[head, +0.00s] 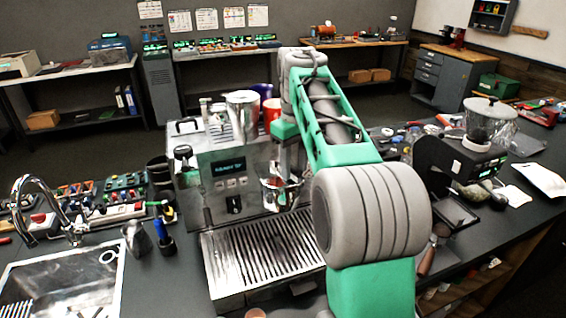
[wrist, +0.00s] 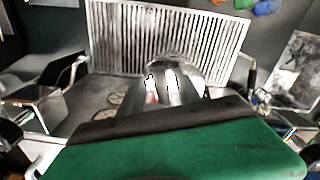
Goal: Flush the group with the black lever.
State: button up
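The brewer (head: 225,168) is a shiny metal machine with a small green-lit display, in the middle of the counter in the head view. Its slatted drip tray (head: 262,250) juts out in front and also shows in the wrist view (wrist: 165,32). A black knob-ended handle (head: 182,153) stands at its left front; I cannot tell whether it is the black lever. My gripper's green and black body (wrist: 185,145) fills the lower wrist view. A shiny metal piece (wrist: 178,80) shows just beyond it. My fingertips are not clear, being at the brewer's front right, largely hidden by my arm.
A metal pitcher (head: 242,105) and a red cup (head: 271,110) stand on top of the brewer. A sink with a curved tap (head: 45,190) is at left. A black grinder with a clear hopper (head: 489,122) stands at right. Tools crowd the counter behind the sink.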

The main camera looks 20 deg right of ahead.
jog(key=shift+c, duration=1.2)
jog(key=a+m, duration=0.1)
jog(key=a+m+p, duration=0.1)
jog(key=m, duration=0.1)
jog(key=shift+s, duration=0.25)
jog(key=a+m, duration=0.2)
jog(key=m, duration=0.1)
jog(key=a+m, duration=0.2)
jog(key=m, duration=0.1)
jog(key=shift+w+p, duration=0.3)
jog(key=shift+w, duration=0.05)
dwell(1.2)
